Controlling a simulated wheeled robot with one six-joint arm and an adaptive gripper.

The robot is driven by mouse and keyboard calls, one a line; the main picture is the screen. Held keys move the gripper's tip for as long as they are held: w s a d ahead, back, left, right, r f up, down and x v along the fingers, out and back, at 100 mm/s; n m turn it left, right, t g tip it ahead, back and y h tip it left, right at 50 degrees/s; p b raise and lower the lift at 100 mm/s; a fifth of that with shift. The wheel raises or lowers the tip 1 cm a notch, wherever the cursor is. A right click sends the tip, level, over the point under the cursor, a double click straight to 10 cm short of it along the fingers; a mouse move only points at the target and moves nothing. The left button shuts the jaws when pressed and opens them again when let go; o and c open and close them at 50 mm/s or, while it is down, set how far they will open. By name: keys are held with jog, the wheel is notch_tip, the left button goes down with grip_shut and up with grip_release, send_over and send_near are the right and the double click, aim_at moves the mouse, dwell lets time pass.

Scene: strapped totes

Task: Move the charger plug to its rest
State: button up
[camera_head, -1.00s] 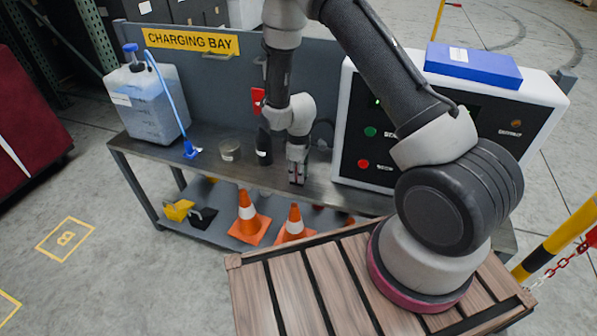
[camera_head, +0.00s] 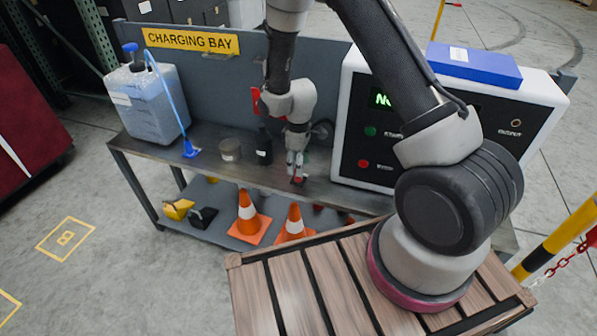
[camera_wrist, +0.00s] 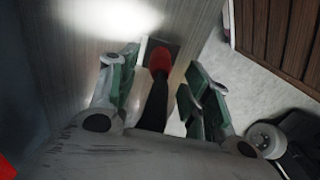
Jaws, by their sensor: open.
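In the wrist view, the charger plug (camera_wrist: 160,62), a red head on a black body, lies between the fingers of my gripper (camera_wrist: 155,85). My gripper is open, with a finger on each side of the plug. The red head is over or against a small dark square (camera_wrist: 172,45) on the bench; I cannot tell whether it rests on it. In the head view, my gripper (camera_head: 298,172) points down at the bench top's front part, with a bit of the red plug (camera_head: 298,181) at its tips. The plug's rear is hidden by my gripper.
The metal bench (camera_head: 345,197) holds a blue-capped jug (camera_head: 150,105), a tin (camera_head: 230,150), a black bottle (camera_head: 264,150) and a charger cabinet (camera_head: 350,115) with a blue box (camera_head: 472,65) on top. Orange cones (camera_head: 247,215) stand on the lower shelf.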

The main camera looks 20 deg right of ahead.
notch_tip(320, 180, up, 7)
jog(key=shift+r, duration=0.2)
dwell(0.5)
jog(key=s+d+r+m+g, duration=0.1)
jog(key=s+d+m+g, duration=0.15)
jog(key=s, duration=0.45)
jog(key=s+d+r+m+t, duration=0.2)
jog(key=s+d+r, duration=0.2)
jog(key=r, duration=0.6)
jog(key=s+d+r+m+t, duration=0.2)
jog(key=s+d+r+m, duration=0.1)
jog(key=s+r, duration=0.6)
jog(key=s+d+r+m+t, duration=0.3)
jog(key=s+d+r, duration=0.2)
jog(key=r, duration=0.7)
jog(key=shift+s+d, duration=0.2)
jog(key=shift+s, duration=0.6)
jog(key=shift+o, duration=0.3)
